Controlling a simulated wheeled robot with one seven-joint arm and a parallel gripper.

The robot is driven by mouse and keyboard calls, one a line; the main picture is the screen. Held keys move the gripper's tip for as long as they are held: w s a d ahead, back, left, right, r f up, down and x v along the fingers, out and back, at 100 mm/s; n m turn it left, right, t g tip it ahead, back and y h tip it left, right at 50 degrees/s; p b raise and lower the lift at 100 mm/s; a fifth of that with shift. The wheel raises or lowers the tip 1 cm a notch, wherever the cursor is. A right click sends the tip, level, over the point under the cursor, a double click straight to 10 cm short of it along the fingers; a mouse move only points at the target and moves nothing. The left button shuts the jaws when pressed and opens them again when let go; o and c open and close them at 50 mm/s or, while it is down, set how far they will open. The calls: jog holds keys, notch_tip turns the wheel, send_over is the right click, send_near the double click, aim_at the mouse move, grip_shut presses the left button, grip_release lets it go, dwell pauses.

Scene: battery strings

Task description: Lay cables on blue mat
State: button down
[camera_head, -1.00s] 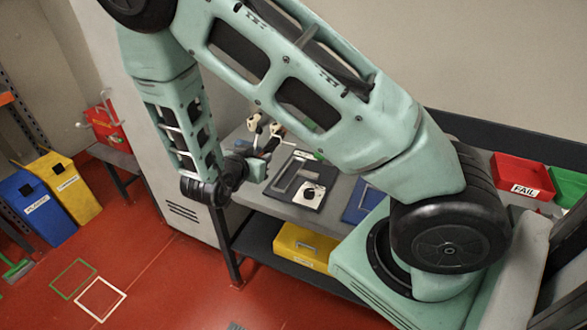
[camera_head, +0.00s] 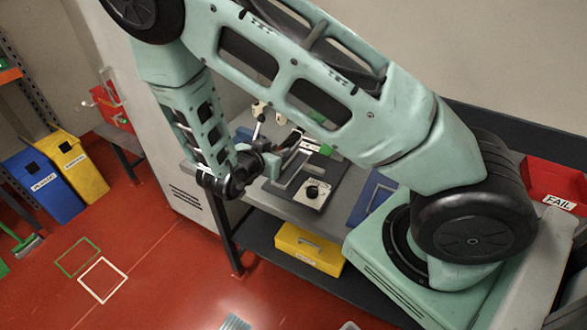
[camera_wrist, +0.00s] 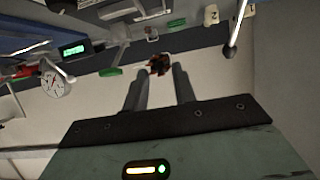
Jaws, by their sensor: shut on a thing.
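My gripper (camera_head: 272,158) is above the workbench at its left part, left of the blue mat (camera_head: 368,199). In the wrist view its two fingers (camera_wrist: 158,76) are closed on a small dark-red and black thing (camera_wrist: 157,63), probably cables. In the head view, a dark and reddish thing with a pale edge (camera_head: 291,143) shows at the fingertips. Its full shape is too small to tell. The blue mat lies on the bench, partly hidden by my arm.
A dark board (camera_head: 309,198) with a grey outline and a round meter lies left of the mat. A yellow case (camera_head: 309,249) is on the lower shelf. A red FAIL bin (camera_head: 553,180) is at the right.

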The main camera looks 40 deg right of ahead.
aim_at(278, 184)
jog(key=shift+f, duration=0.1)
notch_tip(278, 184, down, 9)
jog(key=p, duration=0.2)
jog(key=shift+p, duration=0.4)
jog(key=shift+f, duration=0.15)
jog(key=shift+f+b, duration=0.3)
jog(key=shift+f, duration=0.05)
jog(key=c, duration=1.1)
grip_release()
jog(key=shift+r, duration=0.1)
jog(key=shift+r+p, duration=0.1)
jog(key=shift+p, duration=0.25)
